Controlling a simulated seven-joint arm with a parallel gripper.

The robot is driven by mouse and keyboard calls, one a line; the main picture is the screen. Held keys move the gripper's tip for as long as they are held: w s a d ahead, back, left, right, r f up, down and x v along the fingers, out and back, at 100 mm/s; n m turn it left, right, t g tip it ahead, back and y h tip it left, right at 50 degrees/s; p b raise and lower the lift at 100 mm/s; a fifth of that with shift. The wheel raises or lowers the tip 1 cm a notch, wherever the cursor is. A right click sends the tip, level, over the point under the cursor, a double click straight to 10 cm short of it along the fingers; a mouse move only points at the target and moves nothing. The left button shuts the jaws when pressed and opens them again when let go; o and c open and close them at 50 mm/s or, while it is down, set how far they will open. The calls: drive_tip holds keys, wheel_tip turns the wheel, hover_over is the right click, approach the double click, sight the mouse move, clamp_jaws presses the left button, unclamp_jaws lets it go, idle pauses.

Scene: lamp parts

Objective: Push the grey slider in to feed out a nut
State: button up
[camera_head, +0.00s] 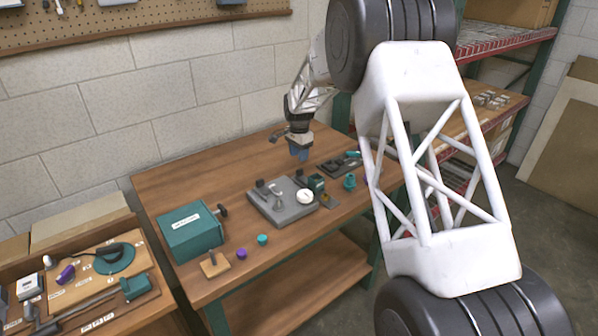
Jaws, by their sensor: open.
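My gripper (299,155) is small in the head view, with blue fingers pointing down above the back part of the wooden table. Its fingers are open, and I see nothing held between them. Below it is a grey base plate (283,211) with several small fittings on it. A small dark green block (316,183) stands at the plate's right side, close below the gripper. I cannot pick out the grey slider for certain at this size, and I see no nut clearly.
A teal labelled box (190,232) with a dark knob stands on the left of the table (165,181). A white round part (305,196) sits at the plate. A dark tray (339,165) and a teal part (349,182) lie to the right. Purple (241,253) and teal (262,240) caps are in front.

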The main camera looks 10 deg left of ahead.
sight(299, 170)
drive_tip(key=shift+f, duration=0.15)
idle(0.3)
drive_tip(key=shift+f, duration=3.75)
clamp_jaws()
